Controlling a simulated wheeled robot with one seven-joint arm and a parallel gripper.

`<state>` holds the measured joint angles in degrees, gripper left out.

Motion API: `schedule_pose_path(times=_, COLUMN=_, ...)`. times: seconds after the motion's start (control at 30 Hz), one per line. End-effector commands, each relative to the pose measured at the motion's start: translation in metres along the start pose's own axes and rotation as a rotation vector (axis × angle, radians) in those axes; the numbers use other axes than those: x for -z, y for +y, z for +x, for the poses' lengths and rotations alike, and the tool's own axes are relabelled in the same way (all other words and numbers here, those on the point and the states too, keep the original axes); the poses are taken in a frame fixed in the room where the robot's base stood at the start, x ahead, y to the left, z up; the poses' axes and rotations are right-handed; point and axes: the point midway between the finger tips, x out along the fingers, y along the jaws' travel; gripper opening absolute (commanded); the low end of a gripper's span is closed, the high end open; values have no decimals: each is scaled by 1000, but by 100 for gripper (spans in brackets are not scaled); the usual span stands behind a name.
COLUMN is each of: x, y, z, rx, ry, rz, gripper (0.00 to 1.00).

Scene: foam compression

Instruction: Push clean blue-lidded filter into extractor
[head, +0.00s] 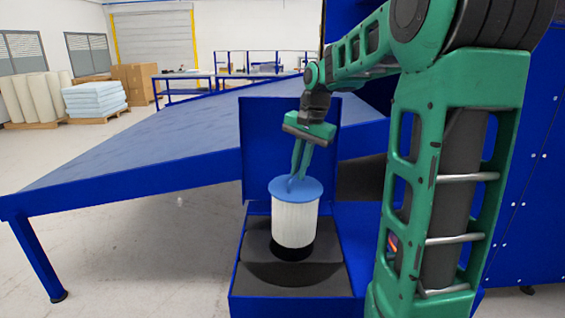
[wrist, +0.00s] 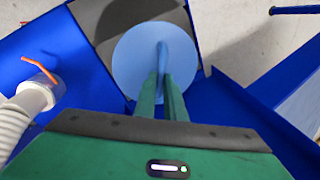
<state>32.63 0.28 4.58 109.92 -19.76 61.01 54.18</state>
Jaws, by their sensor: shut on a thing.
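The filter (head: 295,222) is a white pleated cylinder with a blue lid (head: 312,186). It stands upright over the dark round opening in the black top of the blue extractor box (head: 290,306). My gripper (head: 293,180) is above the lid, with its green fingers pointing down and shut on the lid's handle. In the wrist view the blue lid (wrist: 130,62) lies under the fingertips, and the raised handle (wrist: 162,55) is between them. The lower end of the filter is at the dark opening; how deep it sits is hard to tell.
A blue upright panel (head: 262,130) stands behind the filter. A large sloping blue table (head: 130,155) is to the left. A grey hose (wrist: 22,108) with an orange clip shows at the left of the wrist view. Foam blocks (head: 95,98) are far back.

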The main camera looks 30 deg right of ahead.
Motion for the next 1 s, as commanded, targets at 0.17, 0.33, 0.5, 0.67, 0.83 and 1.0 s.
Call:
schedule_pose_path(times=0.17, x=-3, y=-2, z=2, rx=1, ry=0, rz=-6, gripper=0)
schedule_pose_path(times=0.33, x=-4, y=-1, z=12, rx=0, ry=-2, rz=-7, gripper=0)
schedule_pose_path(times=0.5, x=-4, y=2, z=26, rx=0, ry=-2, rz=-6, gripper=0)
schedule_pose_path(times=0.67, x=-4, y=4, z=37, rx=0, ry=-2, rz=-7, gripper=0)
schedule_pose_path(times=0.83, x=-3, y=6, z=43, rx=0, ry=-1, rz=-6, gripper=0)
schedule_pose_path(times=1.0, x=-2, y=6, z=43, rx=0, ry=0, rz=-4, gripper=0)
